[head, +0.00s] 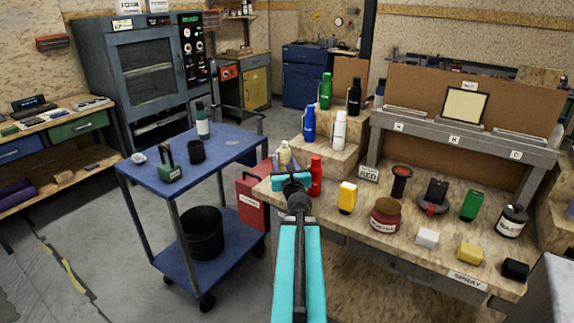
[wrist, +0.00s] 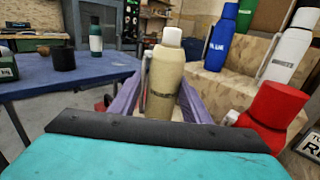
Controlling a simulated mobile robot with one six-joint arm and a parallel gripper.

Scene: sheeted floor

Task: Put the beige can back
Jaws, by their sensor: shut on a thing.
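The beige can (head: 285,152) with a white cap is upright between the purple fingers of my gripper (head: 284,164). In the wrist view the can (wrist: 165,85) stands nearly straight, with a finger along each side, and my gripper (wrist: 162,98) is shut on it. The can is at the left end of the wooden bench, beside the stepped wooden stand (head: 330,158). Its base is hidden by my gripper, so I cannot tell whether it touches any surface.
A red bottle (head: 316,176) stands close to the right of my gripper. Blue (head: 309,123), white (head: 339,130), green (head: 325,91) and black (head: 354,97) bottles stand on the stand's steps. A blue cart (head: 222,150) at the left holds a teal bottle (head: 202,122) and a dark cup (head: 196,151).

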